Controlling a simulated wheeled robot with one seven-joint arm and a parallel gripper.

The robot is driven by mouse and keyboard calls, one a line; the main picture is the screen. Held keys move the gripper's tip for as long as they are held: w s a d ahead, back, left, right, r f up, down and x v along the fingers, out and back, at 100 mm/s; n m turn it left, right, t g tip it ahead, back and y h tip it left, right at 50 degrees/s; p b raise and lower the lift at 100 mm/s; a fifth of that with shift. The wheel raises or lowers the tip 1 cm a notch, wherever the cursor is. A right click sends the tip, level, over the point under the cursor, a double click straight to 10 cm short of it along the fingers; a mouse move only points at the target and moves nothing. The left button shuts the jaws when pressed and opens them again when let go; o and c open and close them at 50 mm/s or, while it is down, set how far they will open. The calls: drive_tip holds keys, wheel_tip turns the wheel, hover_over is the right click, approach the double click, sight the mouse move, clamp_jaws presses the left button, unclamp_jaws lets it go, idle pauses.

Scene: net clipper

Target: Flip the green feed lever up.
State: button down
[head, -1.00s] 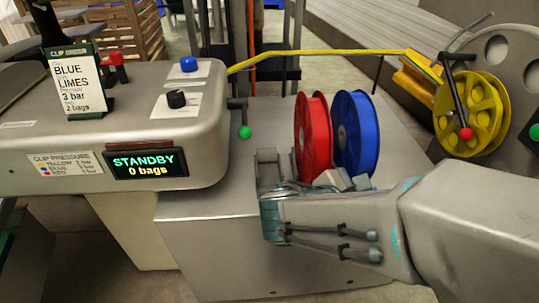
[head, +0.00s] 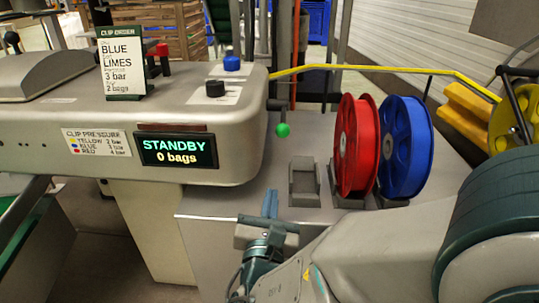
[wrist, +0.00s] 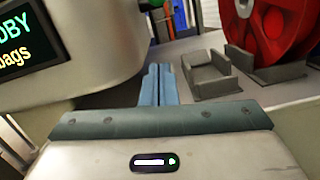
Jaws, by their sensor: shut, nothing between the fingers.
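The green feed lever ends in a green ball (head: 282,130) on a short dark arm at the right end of the grey clipper housing. The ball hangs below the arm's pivot, so the lever points down. My gripper (head: 270,204) is in front of and below the green ball, apart from it. In the wrist view its blue-grey fingers (wrist: 157,85) are together and empty, pointing toward the machine. The green ball cannot be made out in the wrist view.
A red spool (head: 357,146) and a blue spool (head: 405,148) stand right of the lever. An empty grey holder (head: 304,184) lies left of them. The display (head: 176,150) reads STANDBY, 0 bags. An order card (head: 122,62), blue knob (head: 231,63) and black knob (head: 215,88) are on the housing.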

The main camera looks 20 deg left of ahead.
drive_tip(key=shift+w, duration=0.1)
drive_tip(key=x, duration=1)
drive_tip(key=shift+w+f, duration=0.1)
drive_tip(key=shift+w, duration=0.1)
drive_tip(key=shift+d+r, duration=0.15)
drive_tip(key=shift+r, duration=0.85)
drive_tip(key=shift+d+r, duration=0.15)
drive_tip(key=shift+r, duration=0.85)
drive_tip(key=shift+r, duration=0.1)
